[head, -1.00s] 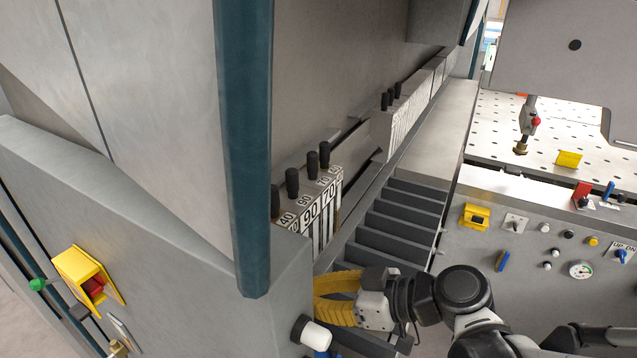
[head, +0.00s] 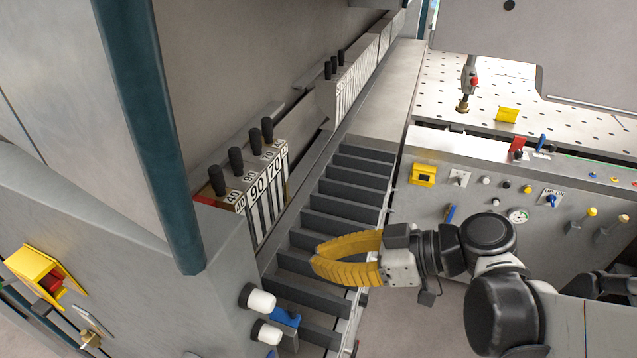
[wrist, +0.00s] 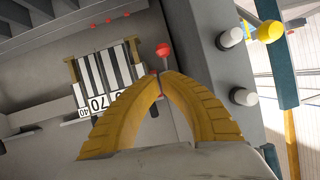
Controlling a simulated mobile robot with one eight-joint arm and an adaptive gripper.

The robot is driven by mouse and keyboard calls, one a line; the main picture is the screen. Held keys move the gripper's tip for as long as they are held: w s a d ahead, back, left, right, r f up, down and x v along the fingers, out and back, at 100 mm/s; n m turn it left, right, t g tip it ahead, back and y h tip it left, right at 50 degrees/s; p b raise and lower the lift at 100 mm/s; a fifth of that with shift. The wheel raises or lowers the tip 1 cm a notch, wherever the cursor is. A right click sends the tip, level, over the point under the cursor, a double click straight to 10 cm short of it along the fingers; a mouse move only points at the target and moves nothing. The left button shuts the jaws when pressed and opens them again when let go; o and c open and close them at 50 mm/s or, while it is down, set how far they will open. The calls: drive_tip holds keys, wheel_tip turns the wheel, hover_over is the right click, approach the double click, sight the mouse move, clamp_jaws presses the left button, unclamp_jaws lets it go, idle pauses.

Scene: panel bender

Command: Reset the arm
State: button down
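My gripper (head: 317,257) has two ribbed yellow fingers. Its fingertips meet, and nothing shows held between them. In the head view it hangs over the dark slotted rack, clear of the grey cabinet at left, with my arm reaching in from the right. In the wrist view the fingers (wrist: 162,76) arch together at the tips. A red knob (wrist: 163,50) shows just beyond them; I cannot tell its distance. The striped, numbered tool blocks (wrist: 108,82) lie to the left of the fingertips there.
The grey cabinet (head: 215,290) with white buttons (head: 258,299) stands left of my gripper. Numbered tool blocks (head: 265,195) with black handles are behind it. The slotted rack (head: 335,205) runs below. A control panel (head: 490,175) and perforated table (head: 560,105) are at right.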

drive_tip(key=shift+d, duration=0.1)
drive_tip(key=d+f+m+t+h+b, duration=0.1)
drive_tip(key=d+f+m+h+b, duration=0.35)
drive_tip(key=f, duration=0.35)
drive_tip(key=d+f+m+t+h+b, duration=0.1)
drive_tip(key=d+f+m+h+b, duration=0.1)
drive_tip(key=d, duration=0.3)
drive_tip(key=d+f+m+t+h+b, duration=0.1)
drive_tip(key=d+f+m+h+b, duration=0.1)
drive_tip(key=d, duration=0.4)
drive_tip(key=s+d+f+m+t+h+b, duration=0.1)
drive_tip(key=d+f+m+h+b, duration=0.1)
drive_tip(key=d+m+h+b, duration=0.2)
drive_tip(key=shift+d+m, duration=0.65)
drive_tip(key=shift+m, duration=0.3)
